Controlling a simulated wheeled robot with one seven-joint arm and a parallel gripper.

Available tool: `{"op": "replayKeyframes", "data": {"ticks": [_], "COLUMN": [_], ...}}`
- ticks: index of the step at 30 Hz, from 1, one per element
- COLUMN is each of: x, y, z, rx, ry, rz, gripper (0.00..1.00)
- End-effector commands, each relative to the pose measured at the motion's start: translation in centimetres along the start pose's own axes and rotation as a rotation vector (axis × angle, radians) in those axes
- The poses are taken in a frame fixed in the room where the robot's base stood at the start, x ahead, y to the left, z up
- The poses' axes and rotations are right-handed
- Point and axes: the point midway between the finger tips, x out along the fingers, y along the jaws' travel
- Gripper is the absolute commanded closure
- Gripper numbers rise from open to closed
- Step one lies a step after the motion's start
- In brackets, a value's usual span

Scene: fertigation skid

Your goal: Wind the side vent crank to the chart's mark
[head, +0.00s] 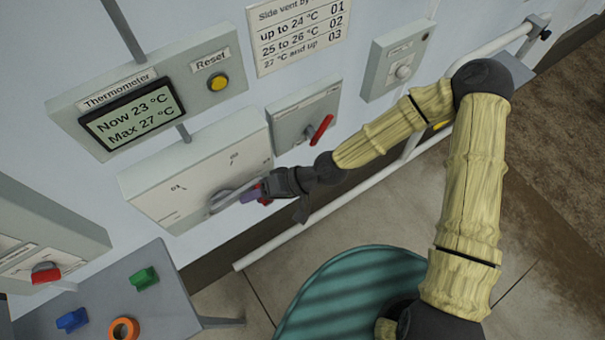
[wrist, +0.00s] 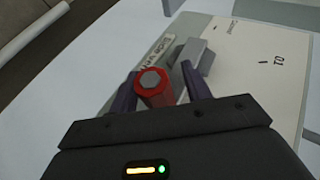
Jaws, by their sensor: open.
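The side vent crank box (head: 160,168) is a pale panel with marks 01 and 03 readable. Its grey crank arm (head: 224,197) reaches toward the lower right; what it points at is partly hidden by my gripper. My gripper (head: 252,193) is open at the crank's end. In the wrist view a red knob with a grey hexagonal end (wrist: 153,86) stands between the two purple fingers (wrist: 160,74). The chart (head: 297,33) reads up to 24 °C 01, 25 to 26 °C 02, 27 °C and up 03. The thermometer display (head: 132,113) reads Now 23 °C, Max 27 °C.
A yellow Reset button (head: 218,82) sits right of the display. A box with a red lever (head: 322,129) is just right of the crank box. A white rail (head: 330,208) runs below. A bench with blue, green and orange parts (head: 95,290) stands lower left.

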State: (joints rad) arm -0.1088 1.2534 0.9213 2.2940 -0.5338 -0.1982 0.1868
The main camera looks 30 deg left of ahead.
Motion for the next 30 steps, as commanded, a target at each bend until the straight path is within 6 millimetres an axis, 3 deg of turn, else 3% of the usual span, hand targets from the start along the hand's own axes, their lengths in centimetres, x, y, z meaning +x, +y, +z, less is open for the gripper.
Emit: {"op": "replayKeyframes", "data": {"ticks": [30], "x": [-13.5], "y": [0.1], "z": [-0.1], "rx": [0.003], "ry": [0.006], "rz": [0.000], "gripper": [0.52]}}
